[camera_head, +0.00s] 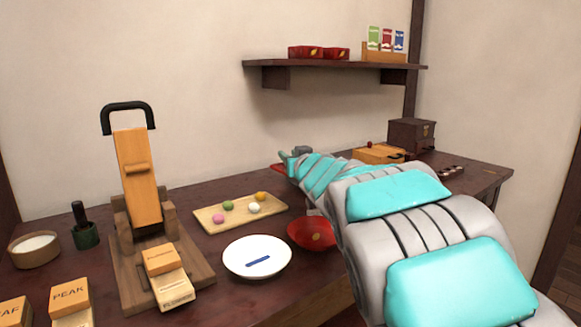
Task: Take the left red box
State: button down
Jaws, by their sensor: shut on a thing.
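Two red boxes sit side by side on the wall shelf: the left red box (305,52) and the right red box (336,54). Both have dark and yellowish marks. My gripper (292,157) is low over the back of the table, well below the shelf and apart from both boxes. Its fingers look closed, but what is between them is hidden or too small to make out. A red edge (279,168) shows beside the gripper; my arm covers the rest, and I cannot tell whether the gripper touches it.
The shelf (290,64) also bears a wooden holder (384,56) with colored packets. On the table are a sweets board (208,222), a white plate (240,267), a red bowl (303,238) and a wooden stand (140,180). My arm covers the right front.

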jog(key=shift+f, duration=1.2)
jog(key=shift+f, duration=0.15)
jog(key=shift+f+b, duration=0.35)
jog(key=shift+b, duration=0.1)
jog(key=shift+f, duration=0.15)
jog(key=c, duration=0.6)
grip_release()
jog(key=shift+c, duration=0.2)
